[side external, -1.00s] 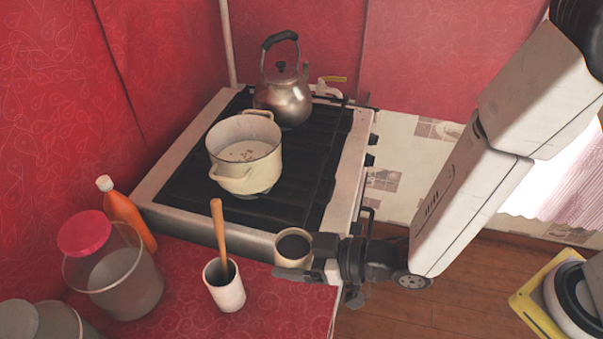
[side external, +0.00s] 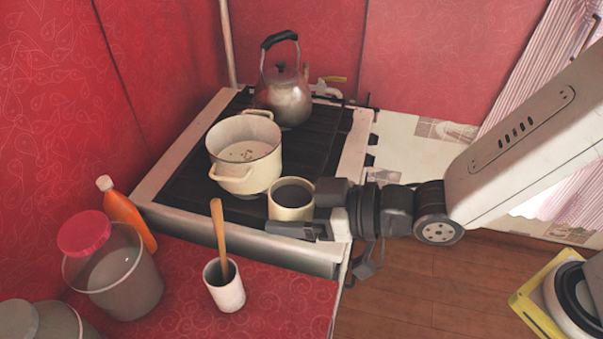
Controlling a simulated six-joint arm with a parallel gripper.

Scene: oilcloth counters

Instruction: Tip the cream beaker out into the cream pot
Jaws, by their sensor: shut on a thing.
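The cream beaker (side external: 290,208) is upright in my gripper (side external: 305,208), which is shut on it from the right. Its inside looks dark, and I cannot tell what it holds. It is over the front right part of the stove, to the right of and nearer than the pot. The cream pot (side external: 236,176) stands upright and open on the stove grate, with some small dark bits on its pale inside. The beaker and the pot look close, with no visible contact.
A steel kettle (side external: 288,98) stands behind the pot on the stove (side external: 185,168). On the red counter (side external: 190,312) are a white cup (side external: 226,291) with a wooden handle sticking up, an orange bottle (side external: 124,213) and a clear pink-lidded jar (side external: 122,275).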

